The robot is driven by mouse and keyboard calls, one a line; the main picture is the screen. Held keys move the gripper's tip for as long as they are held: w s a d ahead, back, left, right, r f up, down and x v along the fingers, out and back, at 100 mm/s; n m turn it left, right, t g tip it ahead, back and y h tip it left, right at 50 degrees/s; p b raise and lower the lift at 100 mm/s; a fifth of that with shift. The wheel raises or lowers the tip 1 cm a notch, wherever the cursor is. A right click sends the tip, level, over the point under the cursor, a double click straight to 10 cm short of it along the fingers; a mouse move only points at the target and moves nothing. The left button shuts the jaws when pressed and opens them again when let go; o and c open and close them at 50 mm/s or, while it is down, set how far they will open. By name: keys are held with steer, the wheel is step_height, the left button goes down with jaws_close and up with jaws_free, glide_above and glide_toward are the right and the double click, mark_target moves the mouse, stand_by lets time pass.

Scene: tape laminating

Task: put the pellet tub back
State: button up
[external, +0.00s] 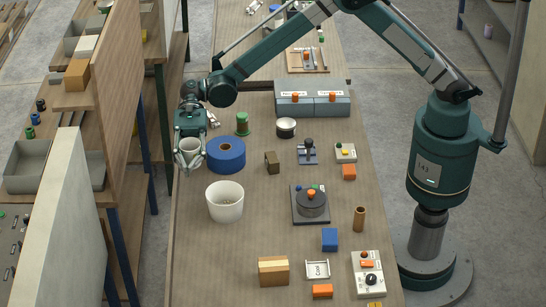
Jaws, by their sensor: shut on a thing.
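My gripper (189,163) points down at the left edge of the bench and is shut on a small pale tub, the pellet tub (190,147). The tub is held up in the air, roughly upright, to the left of a blue tape roll (226,155). The fingers hide part of the tub, and I cannot see what is in it. A larger white bucket (225,207) stands on the bench in front of the roll, to the right of and below my gripper in the picture. A few small specks show inside it.
A brown block (272,163) and a dark turntable device (311,204) are to the right. Bare bench (215,255) lies in front of the bucket.

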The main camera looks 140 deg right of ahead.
steer(key=shift+w+a+r, duration=0.1)
steer(key=shift+a+r, duration=0.1)
steer(key=shift+r, duration=0.3)
steer(key=shift+a+r, duration=0.2)
steer(key=shift+r, duration=0.3)
steer(key=shift+n+g+y, duration=0.3)
steer(key=shift+n+y, duration=0.2)
steer(key=a, duration=1.1)
steer(key=w+a, duration=0.1)
steer(key=a, duration=0.4)
steer(key=shift+a+p, duration=0.4)
steer(key=shift+c, duration=0.2)
steer(key=s+a+n+g+y, duration=0.1)
steer(key=s+a, duration=0.1)
steer(key=a, duration=0.8)
steer(key=s+a, duration=0.2)
steer(key=a, duration=0.8)
steer(key=shift+w+d+f+p, duration=0.1)
steer(key=shift+f+p, duration=0.05)
steer(key=shift+f, duration=0.7)
steer(key=shift+w+d+f+p, duration=0.1)
steer(key=shift+w+f, duration=0.05)
steer(key=shift+f, duration=0.75)
steer(key=shift+w+d+f+p, duration=0.1)
steer(key=shift+f+p, duration=0.05)
steer(key=shift+f, duration=0.7)
steer(key=shift+a+f+b, duration=0.1)
steer(key=shift+f+b, duration=0.4)
steer(key=shift+f, duration=2.6)
